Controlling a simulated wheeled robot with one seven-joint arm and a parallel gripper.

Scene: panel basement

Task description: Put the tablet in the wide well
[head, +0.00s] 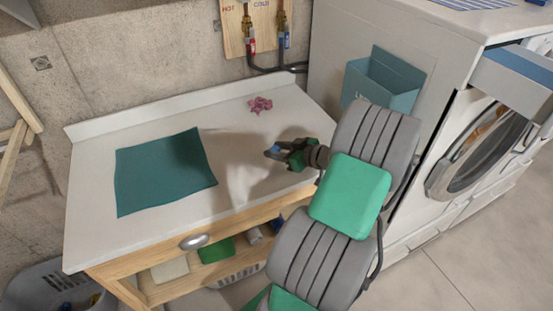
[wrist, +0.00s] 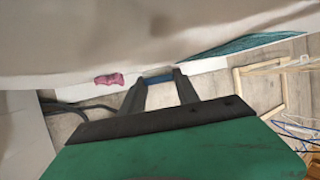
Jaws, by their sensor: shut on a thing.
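My gripper (head: 274,153) is above the white countertop, shut on a small blue tablet (head: 271,154). The tablet also shows between the fingertips in the wrist view (wrist: 158,78), with much of it hidden by the fingers. The washing machine's detergent drawer (head: 500,84) is pulled out at the upper right of the head view, far to the right of my gripper. Its inside shows blue. I cannot make out the separate wells from here.
A teal cloth (head: 163,172) lies on the left of the countertop (head: 105,235), and a pink crumpled thing (head: 260,104) lies near its back edge. A teal bin (head: 380,82) is on the machine's side, between my gripper and the drawer. The round washer door (head: 438,186) is below the drawer.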

